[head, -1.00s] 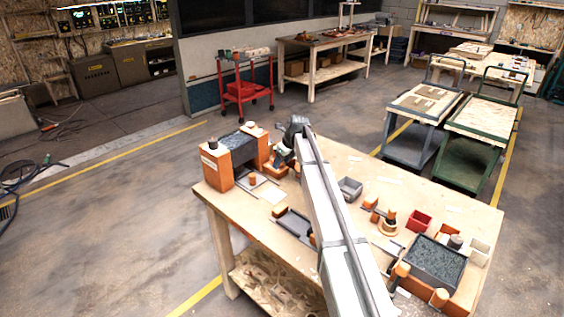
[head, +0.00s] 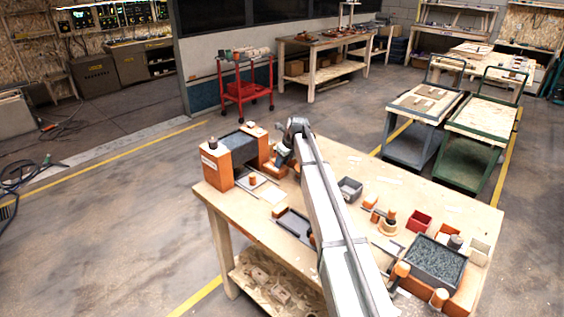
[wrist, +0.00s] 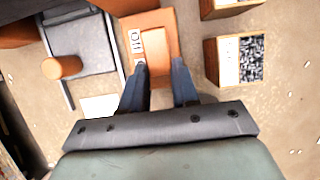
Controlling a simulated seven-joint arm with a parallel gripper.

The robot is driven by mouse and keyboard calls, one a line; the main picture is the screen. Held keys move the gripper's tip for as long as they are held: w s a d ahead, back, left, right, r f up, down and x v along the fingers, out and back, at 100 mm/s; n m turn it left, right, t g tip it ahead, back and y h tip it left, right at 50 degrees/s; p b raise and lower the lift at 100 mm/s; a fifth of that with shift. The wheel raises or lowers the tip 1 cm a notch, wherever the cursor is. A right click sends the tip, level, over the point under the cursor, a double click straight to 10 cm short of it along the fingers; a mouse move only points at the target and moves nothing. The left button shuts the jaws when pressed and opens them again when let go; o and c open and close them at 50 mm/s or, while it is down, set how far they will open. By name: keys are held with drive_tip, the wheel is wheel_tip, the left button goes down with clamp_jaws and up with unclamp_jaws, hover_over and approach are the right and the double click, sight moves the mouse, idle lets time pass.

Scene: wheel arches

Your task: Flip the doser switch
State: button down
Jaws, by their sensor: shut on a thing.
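The doser switch appears to be the orange block with a light marked strip on its top (wrist: 135,24), at the top middle of the wrist view. My gripper (wrist: 159,68) points at it, with its two dark fingers at the block's near end. The fingers stand a little apart and are shut on part of the switch. In the head view my gripper (head: 281,158) is at the table's far left part, beside the large orange-sided unit, and the arm hides much of the switch.
The orange-sided unit with a dark middle (head: 238,146) stands left of my gripper. A dark tray with an orange cylinder (wrist: 62,67) lies left of the switch. An orange box with a black-and-white label (wrist: 236,60) stands at right. The wooden table (head: 330,152) has bins at right.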

drive_tip(key=shift+w+a+r+g+h, duration=0.3)
drive_tip(key=shift+w+g+h, duration=0.1)
drive_tip(key=shift+g+h, duration=0.3)
drive_tip(key=shift+r+g+h, duration=0.1)
drive_tip(key=shift+g+h, duration=0.5)
drive_tip(key=shift+s, duration=0.1)
drive_tip(key=c, duration=0.8)
unclamp_jaws()
drive_tip(key=shift+c, duration=0.2)
drive_tip(key=shift+r, duration=0.1)
wheel_tip(320, 180, up, 14)
drive_tip(key=shift+s+d+f, duration=0.25)
drive_tip(key=shift+s+d, duration=0.05)
